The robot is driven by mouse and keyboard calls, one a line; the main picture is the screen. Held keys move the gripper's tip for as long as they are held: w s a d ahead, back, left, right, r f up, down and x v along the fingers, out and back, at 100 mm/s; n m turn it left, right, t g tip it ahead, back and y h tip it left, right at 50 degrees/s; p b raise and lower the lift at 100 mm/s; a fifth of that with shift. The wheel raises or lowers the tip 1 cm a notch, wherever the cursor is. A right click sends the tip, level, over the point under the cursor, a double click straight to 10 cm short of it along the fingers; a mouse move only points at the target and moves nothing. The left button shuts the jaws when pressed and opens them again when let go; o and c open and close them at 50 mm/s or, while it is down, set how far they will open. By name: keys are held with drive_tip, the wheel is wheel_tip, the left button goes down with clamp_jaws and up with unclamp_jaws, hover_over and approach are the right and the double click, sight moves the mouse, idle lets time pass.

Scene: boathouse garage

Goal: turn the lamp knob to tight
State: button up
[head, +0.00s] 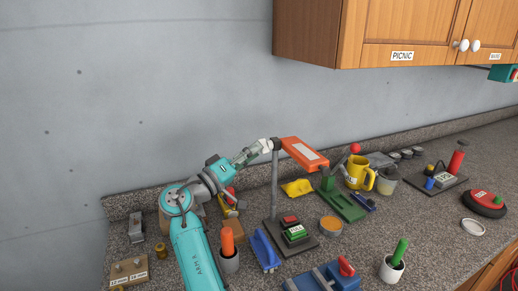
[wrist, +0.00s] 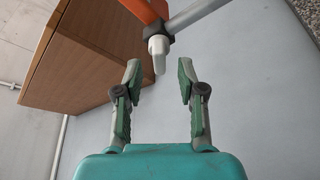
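The lamp has an orange head (head: 304,154) on a grey upright post (head: 274,192). Its pale knob (wrist: 158,50) sticks out from the dark joint where the arm and post meet; in the head view the knob (head: 264,144) is small beside the joint. My gripper (wrist: 158,77) is open, one finger on each side of the knob's line. The knob's lower tip reaches toward the gap between the fingertips, with clear space on both sides. In the head view my gripper (head: 251,151) is left of the knob, and its fingertips are hard to make out there.
Wooden cabinets (head: 408,30) hang above the counter at the right. Below the lamp, a blue part (head: 265,250), a green stand (head: 343,203), a yellow mug (head: 358,172) and several other items crowd the granite counter. The wall behind my arm is bare.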

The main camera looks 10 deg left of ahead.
sight(265, 146)
drive_tip(key=shift+x, duration=1.4)
clamp_jaws()
drive_tip(key=shift+m, duration=0.3)
drive_tip(key=m+g+h, duration=0.1)
drive_tip(key=m+h, duration=0.1)
drive_tip(key=m, duration=0.2)
drive_tip(key=m+g+h, duration=0.1)
drive_tip(key=m+h, duration=0.1)
drive_tip(key=m, duration=0.3)
drive_tip(key=m+g+h, duration=0.1)
drive_tip(key=m, duration=0.3)
drive_tip(key=shift+w+a+f+m+g+h, duration=0.1)
drive_tip(key=shift+m+g+h, duration=0.2)
drive_tip(key=shift+g+h, duration=0.1)
